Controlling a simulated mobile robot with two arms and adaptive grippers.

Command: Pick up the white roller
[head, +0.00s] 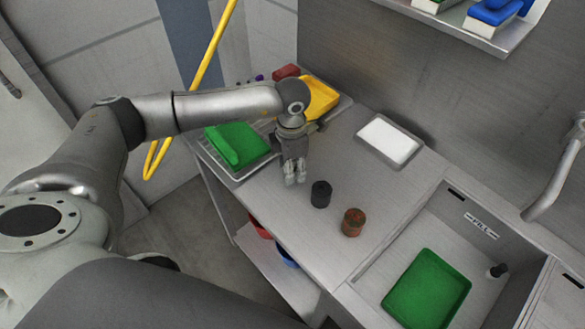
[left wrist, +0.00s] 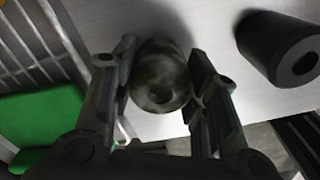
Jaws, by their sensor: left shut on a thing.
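My left gripper (head: 294,172) is over the steel counter, in front of the green tub. In the left wrist view its two fingers are shut on a short mottled roller (left wrist: 160,82), one finger on each side. The roller looks grey-green in shadow there, and I cannot tell that it is white. In the head view the fingers mostly hide it. I cannot tell whether it touches the counter. A black roller (head: 320,194) stands just right of the gripper and also shows in the left wrist view (left wrist: 281,47). A rusty brown roller (head: 353,222) stands farther right. My right gripper is out of view.
A wire rack (head: 238,174) holds a green tub (head: 236,144) beside the gripper; a yellow tub (head: 320,97) is behind. A shallow tray with a white pad (head: 388,141) lies at the back. The sink at right holds a green tray (head: 427,289). The counter between is clear.

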